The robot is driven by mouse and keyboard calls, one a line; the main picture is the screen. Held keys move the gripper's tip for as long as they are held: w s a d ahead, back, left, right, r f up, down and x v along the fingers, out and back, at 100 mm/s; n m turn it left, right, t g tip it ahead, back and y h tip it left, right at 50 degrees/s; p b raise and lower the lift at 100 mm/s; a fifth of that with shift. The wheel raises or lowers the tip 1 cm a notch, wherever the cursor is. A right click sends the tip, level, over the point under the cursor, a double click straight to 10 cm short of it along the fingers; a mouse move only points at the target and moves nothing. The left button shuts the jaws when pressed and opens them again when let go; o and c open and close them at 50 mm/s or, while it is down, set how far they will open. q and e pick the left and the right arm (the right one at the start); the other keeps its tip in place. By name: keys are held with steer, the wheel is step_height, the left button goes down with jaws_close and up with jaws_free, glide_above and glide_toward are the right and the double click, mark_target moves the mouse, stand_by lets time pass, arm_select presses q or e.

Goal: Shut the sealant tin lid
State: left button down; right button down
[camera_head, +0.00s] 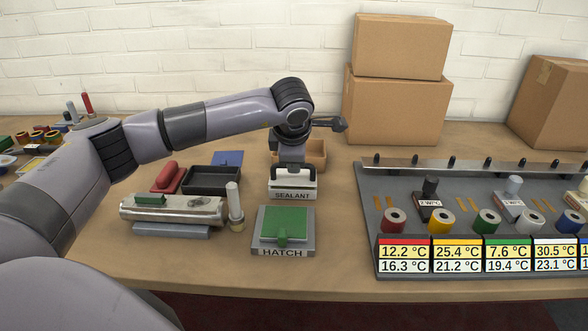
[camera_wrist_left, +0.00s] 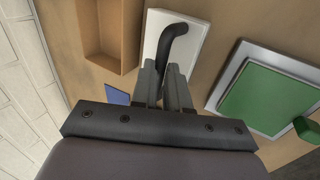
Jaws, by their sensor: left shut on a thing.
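The sealant tin (camera_head: 292,195), a low pale box with a SEALANT label on its front, stands behind the green hatch. Its white lid (camera_wrist_left: 192,38) shows in the left wrist view, with a dark bent handle (camera_wrist_left: 176,34) on it. My left gripper (camera_head: 291,168) points down over the tin. In the left wrist view the gripper's fingers (camera_wrist_left: 166,72) are shut on the handle, close to the lid. The gripper hides part of the lid in the head view, and I cannot tell whether the lid sits fully flat. My right gripper is not in view.
The green hatch (camera_head: 285,222) is just in front of the tin. A cardboard-coloured open box (camera_head: 316,152) is behind it. A black tray (camera_head: 210,181) and a metal cylinder (camera_head: 185,210) lie left. A grey panel (camera_head: 368,205) with coloured rings stands right, past bare table.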

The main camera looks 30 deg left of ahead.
arm_select(q)
steer(key=shift+s+d+f+t+y+b, duration=0.2)
steer(key=shift+s+f+t+y+b, duration=0.25)
steer(key=shift+b, duration=0.65)
steer(key=shift+w+r, duration=0.1)
steer(key=c, duration=1.1)
jaws_free()
steer(key=shift+r, duration=0.1)
steer(key=shift+d+r, duration=0.1)
steer(key=shift+r, duration=0.25)
steer(key=v, duration=0.6)
steer(key=shift+s, duration=0.3)
